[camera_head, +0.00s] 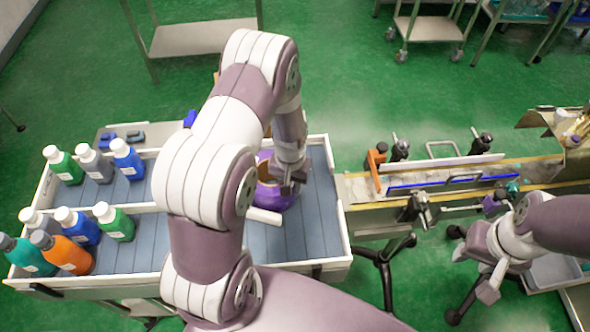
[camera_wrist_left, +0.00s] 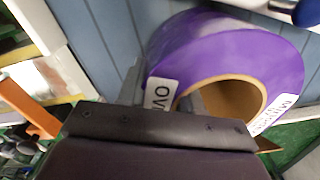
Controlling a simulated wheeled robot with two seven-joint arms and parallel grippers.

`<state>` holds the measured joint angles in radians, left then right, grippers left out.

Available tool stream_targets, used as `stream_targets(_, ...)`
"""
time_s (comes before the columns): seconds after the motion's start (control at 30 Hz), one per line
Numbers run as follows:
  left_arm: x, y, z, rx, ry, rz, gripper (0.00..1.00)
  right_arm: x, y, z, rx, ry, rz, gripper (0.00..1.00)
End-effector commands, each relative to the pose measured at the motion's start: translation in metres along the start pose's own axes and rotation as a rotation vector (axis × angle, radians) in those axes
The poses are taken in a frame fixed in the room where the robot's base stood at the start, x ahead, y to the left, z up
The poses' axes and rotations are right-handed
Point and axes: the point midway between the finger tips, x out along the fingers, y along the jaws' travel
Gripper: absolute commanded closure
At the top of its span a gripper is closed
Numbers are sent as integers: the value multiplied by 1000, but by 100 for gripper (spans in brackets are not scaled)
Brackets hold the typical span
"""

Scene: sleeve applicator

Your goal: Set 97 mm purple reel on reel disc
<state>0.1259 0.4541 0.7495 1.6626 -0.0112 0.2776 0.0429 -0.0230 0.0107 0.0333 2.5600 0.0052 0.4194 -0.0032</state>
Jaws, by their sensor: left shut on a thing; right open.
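The purple reel (camera_head: 277,197) is partly behind my left arm, over the right part of the blue-grey slatted tray. My left gripper (camera_head: 291,182) is shut on the reel's wall. In the left wrist view the purple reel (camera_wrist_left: 228,50) shows its brown core hole and white labels, with a grey finger at the hole. I cannot tell whether it touches the tray floor. My right gripper (camera_head: 482,275) is open and empty at the right, below the conveyor. I cannot make out the reel disc.
The white-rimmed tray (camera_head: 343,220) holds several bottles (camera_head: 75,235) at its left, with a divider between rows. A conveyor (camera_head: 360,195) with guide rails and clamps runs to the right of the tray. Carts stand at the back on the green floor.

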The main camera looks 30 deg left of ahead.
Motion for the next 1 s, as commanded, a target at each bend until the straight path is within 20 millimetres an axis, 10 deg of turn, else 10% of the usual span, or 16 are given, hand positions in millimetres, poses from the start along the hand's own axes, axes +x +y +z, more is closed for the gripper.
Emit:
stream_targets(0.47, 12, 0, -2, 1, 6, 0, 100, 0, 0, 0, 0, 0, 0, 57)
stream_targets(0.5, 12, 0, -1, 1, 2, 0, 53, -1, 0, 0, 0, 0, 0, 57)
stream_targets(0.53, 12, 0, -1, 1, 2, 0, 43, -1, 0, 0, 0, 0, 0, 57)
stream_targets(1.0, -6, 0, -2, 0, 6, 0, 40, 2, 0, 0, 0, 0, 0, 57)
